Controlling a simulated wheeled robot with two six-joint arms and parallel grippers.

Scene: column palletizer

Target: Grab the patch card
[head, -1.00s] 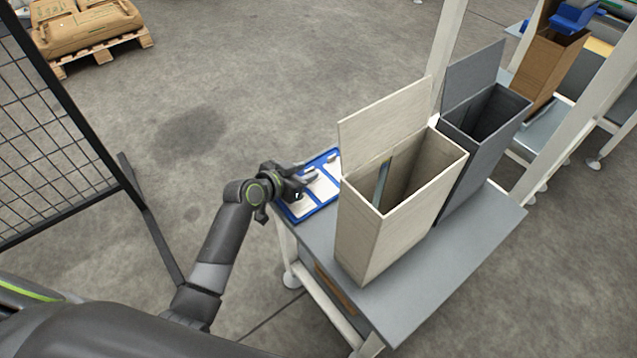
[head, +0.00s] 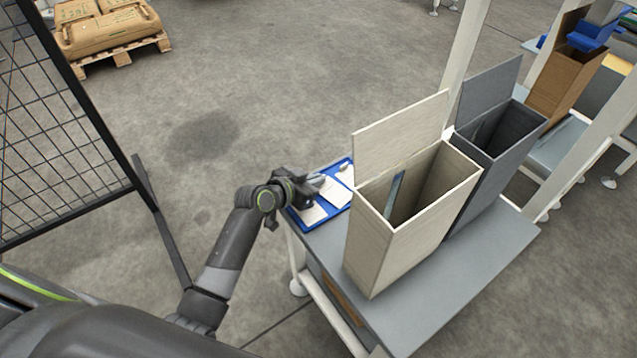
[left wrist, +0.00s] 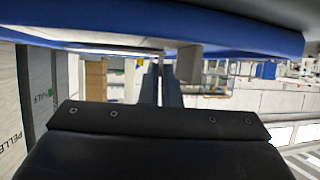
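A blue tray (head: 303,226) with white cards lies at the far left end of the grey table. One white card (head: 335,193) lies by my left gripper's fingers, and another (head: 312,213) lies nearer. I cannot read which is the patch card. My left gripper (head: 318,181) is low over the tray. In the left wrist view its two fingers (left wrist: 161,85) are close together with a thin pale strip between them, seemingly shut on a card's grip; the contact is mostly hidden. The tray's blue rim (left wrist: 90,32) crosses the top there. My right gripper is not in view.
A tall open cream box (head: 385,245) stands on the table (head: 440,300) right of the tray, with a grey box (head: 500,150) behind it. White posts stand at the right. A mesh fence (head: 60,130) is at the left. The table's near right end is clear.

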